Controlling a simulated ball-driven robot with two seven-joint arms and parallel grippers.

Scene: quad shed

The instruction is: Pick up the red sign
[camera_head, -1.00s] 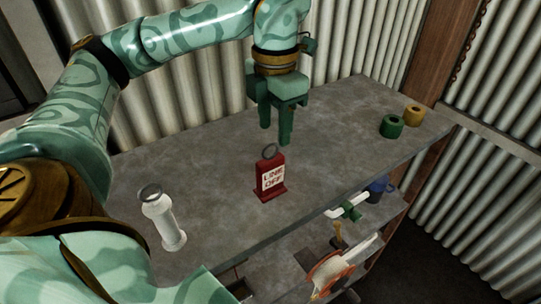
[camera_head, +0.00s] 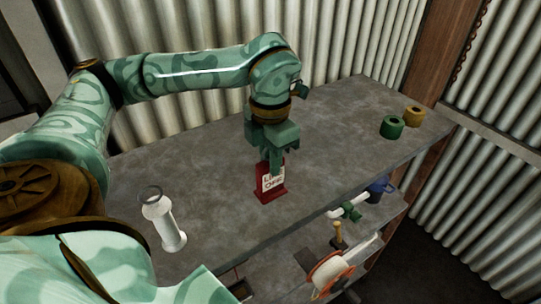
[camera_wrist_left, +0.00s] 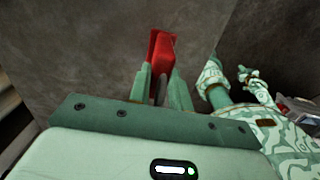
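The red sign (camera_head: 270,194), with a white "LINE OFF" label and a wide foot, stands upright on the grey bench. My left gripper (camera_head: 274,170) points down right at its top, and its fingers hide part of the label and the top ring. In the left wrist view the sign (camera_wrist_left: 161,46) shows beyond the fingertips. The two fingers of my left gripper (camera_wrist_left: 161,76) stand apart there, with the grey ring between them. I see no clear closing on it. My right gripper is not seen in the head view.
A white cylinder with a ring on top (camera_head: 164,220) stands at the bench's front left. A green roll (camera_head: 392,127) and a yellow roll (camera_head: 413,117) stand at the far right. The bench (camera_head: 330,130) between is clear. A lower shelf holds a reel (camera_head: 330,272) and other items.

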